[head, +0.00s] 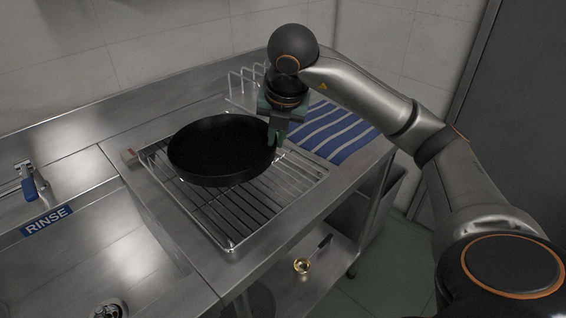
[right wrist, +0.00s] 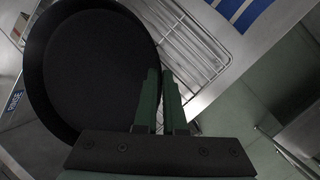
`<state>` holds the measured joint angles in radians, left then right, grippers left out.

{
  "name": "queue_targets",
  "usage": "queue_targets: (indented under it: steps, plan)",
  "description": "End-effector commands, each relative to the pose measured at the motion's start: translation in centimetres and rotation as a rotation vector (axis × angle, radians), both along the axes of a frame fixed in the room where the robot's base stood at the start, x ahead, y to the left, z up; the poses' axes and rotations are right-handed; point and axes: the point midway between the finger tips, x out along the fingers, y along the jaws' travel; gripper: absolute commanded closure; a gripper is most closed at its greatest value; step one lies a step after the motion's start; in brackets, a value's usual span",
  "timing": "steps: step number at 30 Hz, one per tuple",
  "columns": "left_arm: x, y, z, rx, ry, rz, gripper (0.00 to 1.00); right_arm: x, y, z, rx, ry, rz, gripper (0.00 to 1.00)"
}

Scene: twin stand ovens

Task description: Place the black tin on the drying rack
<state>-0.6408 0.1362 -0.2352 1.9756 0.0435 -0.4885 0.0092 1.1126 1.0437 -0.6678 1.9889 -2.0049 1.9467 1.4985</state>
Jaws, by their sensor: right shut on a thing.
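The black tin (head: 218,148), a round shallow pan, is level over the back left part of the wire drying rack (head: 246,212). I cannot tell whether it touches the wires. My right gripper (head: 278,140) points down at the tin's right edge and is shut on its rim. In the right wrist view the tin (right wrist: 95,70) fills the left side, with the green fingers (right wrist: 162,100) at its rim and the rack (right wrist: 195,45) beyond. My left gripper is in neither view.
A blue and white striped cloth (head: 338,130) lies right of the rack. A wire plate holder (head: 243,84) stands behind. A sink (head: 90,245) labelled RINSE is at left. A small brass-coloured item (head: 302,265) is on the lower shelf. The rack's front part is bare.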

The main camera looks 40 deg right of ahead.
Motion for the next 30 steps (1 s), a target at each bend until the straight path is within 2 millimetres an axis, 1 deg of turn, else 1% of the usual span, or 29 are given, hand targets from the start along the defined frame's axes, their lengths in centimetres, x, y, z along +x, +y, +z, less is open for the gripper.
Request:
queue_targets:
  steps: [1, 3, 10, 12, 15, 18, 26, 27, 30]
  plan:
    - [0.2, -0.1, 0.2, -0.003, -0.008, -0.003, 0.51, 0.2, -0.9, -1.0, -0.002, 0.001, -0.008, 1.0]
    - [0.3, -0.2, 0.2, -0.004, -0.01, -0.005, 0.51, 0.4, -1.7, -1.9, -0.001, -0.001, -0.003, 1.0]
    - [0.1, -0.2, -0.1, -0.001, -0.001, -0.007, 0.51, 0.9, -2.9, -3.5, 0.001, -0.002, -0.002, 1.0]
    - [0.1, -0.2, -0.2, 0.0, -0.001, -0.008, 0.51, 1.0, -3.6, -4.3, -0.001, -0.001, -0.003, 1.0]
    - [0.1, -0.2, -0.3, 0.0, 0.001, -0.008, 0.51, 1.0, -3.4, -5.9, -0.001, -0.001, 0.0, 1.0]
    - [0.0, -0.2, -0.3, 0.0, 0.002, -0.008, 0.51, 1.0, -3.4, -6.8, 0.0, -0.003, 0.0, 1.0]
    - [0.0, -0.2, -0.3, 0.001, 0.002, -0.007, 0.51, 1.1, -3.3, -7.0, 0.0, -0.005, 0.001, 1.0]
    - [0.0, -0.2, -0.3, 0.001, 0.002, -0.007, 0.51, 1.0, -3.3, -7.1, 0.0, -0.003, 0.0, 0.88]
    - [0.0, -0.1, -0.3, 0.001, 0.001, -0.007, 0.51, 1.0, -3.3, -7.1, 0.0, -0.004, 0.001, 0.77]
